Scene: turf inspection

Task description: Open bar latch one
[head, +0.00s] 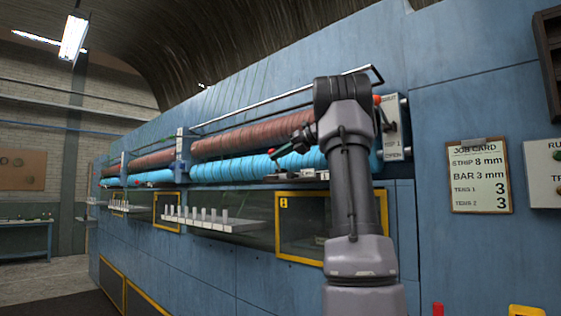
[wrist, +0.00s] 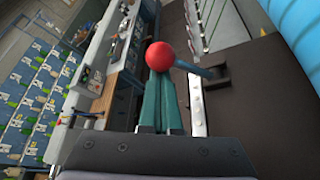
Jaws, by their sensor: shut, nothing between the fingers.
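The bar latch shows in the wrist view as a red ball knob (wrist: 160,57) on a short grey-blue lever (wrist: 195,70), which runs right to a dark bracket (wrist: 214,77). My gripper (wrist: 161,85) has its teal fingers together, with the tips right at the knob. The knob is beyond or against the tips, not between them; I cannot tell whether they touch. In the head view my gripper (head: 284,149) is small, in front of the blue roller (head: 235,168), with a small red spot by its tips. No number on the latch is readable.
Red-brown rollers (head: 265,135) run above the blue ones along the blue machine wall (head: 440,110). A white shelf with several pegs (head: 210,224) and a yellow-framed window (head: 302,225) lie below. A job card (head: 479,175) hangs at right.

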